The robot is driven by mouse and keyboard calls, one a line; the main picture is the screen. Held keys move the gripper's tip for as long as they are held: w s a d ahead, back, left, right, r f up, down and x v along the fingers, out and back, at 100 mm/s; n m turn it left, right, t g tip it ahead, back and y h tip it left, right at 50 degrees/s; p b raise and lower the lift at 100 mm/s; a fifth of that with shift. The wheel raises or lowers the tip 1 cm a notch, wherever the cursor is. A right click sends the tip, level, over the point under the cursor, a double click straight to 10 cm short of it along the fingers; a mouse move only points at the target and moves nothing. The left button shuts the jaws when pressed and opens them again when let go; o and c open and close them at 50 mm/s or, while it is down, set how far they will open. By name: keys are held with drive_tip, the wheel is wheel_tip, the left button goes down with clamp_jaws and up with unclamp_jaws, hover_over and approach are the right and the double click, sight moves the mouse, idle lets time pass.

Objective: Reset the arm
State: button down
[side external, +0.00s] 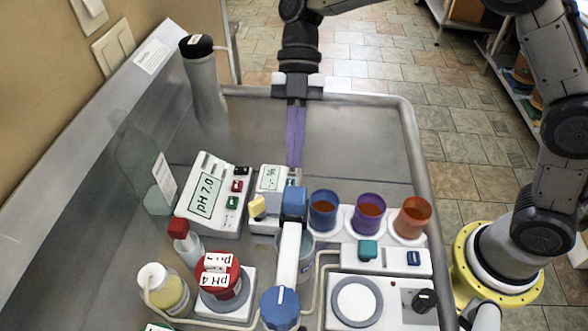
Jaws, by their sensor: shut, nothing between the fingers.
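My gripper (295,160) hangs from the top middle of the side external view, pointing down. Its long purple fingers are shut together with nothing between them. The fingertips appear just above and behind the small display unit (271,181); I cannot tell the exact height. My arm reaches in from the right, where its base stands beside the table. Three cups stand in a row to the right of the fingertips: a blue one (323,221), a purple one (368,225) and an orange one (411,230), each with reddish-brown contents.
A tall black-capped cylinder (201,85) stands back left. The metal tabletop (355,140) is clear back right.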

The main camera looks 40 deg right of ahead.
drive_tip(key=s+d+r+m+t, duration=0.55)
drive_tip(key=s+d+r, duration=0.25)
drive_tip(key=d+r, duration=0.35)
drive_tip(key=s+d+f+m+t+h, duration=0.5)
drive_tip(key=s+d+m, duration=0.4)
drive_tip(key=m, duration=1.3)
drive_tip(key=shift+s+d+f+t, duration=0.35)
drive_tip(key=shift+d+f+t, duration=0.1)
drive_tip(key=shift+d+f, duration=0.5)
drive_tip(key=shift+r, duration=0.1)
